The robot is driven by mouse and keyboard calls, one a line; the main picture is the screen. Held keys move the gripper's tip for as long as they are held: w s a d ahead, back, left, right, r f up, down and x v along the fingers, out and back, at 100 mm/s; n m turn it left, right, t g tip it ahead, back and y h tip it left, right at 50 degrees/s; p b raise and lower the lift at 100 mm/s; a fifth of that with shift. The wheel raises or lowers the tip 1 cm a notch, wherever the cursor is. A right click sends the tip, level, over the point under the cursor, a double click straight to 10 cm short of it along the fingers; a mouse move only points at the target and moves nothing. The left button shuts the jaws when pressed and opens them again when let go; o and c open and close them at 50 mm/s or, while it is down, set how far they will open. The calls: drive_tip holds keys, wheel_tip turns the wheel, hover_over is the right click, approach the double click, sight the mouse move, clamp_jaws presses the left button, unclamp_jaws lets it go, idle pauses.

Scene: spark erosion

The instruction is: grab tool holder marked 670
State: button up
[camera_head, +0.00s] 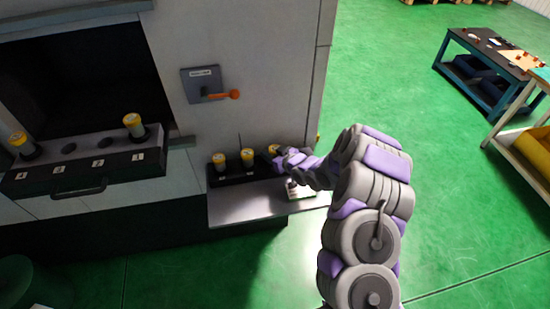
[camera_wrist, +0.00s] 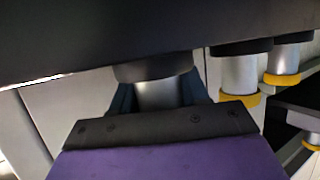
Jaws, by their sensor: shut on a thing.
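Three yellow-topped tool holders stand in a black rack on the side shelf: a left one (camera_head: 219,161), a middle one (camera_head: 248,158) and a right one (camera_head: 273,150). Their markings are too small to read, so I cannot tell which is 670. My gripper (camera_head: 281,160) is at the right holder. In the wrist view my gripper (camera_wrist: 160,98) is shut around that holder's silver body (camera_wrist: 158,94), which is under a dark part. Its yellow end is hidden there. The other two holders show at the right, one nearer (camera_wrist: 240,75) and one farther (camera_wrist: 285,60).
The grey shelf (camera_head: 245,205) juts from the machine, with a small whitish item (camera_head: 300,190) beneath my wrist. At left, a numbered drawer (camera_head: 85,170) has holders at 4 (camera_head: 22,144) and 1 (camera_head: 134,124). An orange-handled lever (camera_head: 220,95) is above.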

drive_tip(key=shift+s+f, duration=0.15)
drive_tip(key=shift+f, duration=0.15)
clamp_jaws()
drive_tip(key=shift+r, duration=0.1)
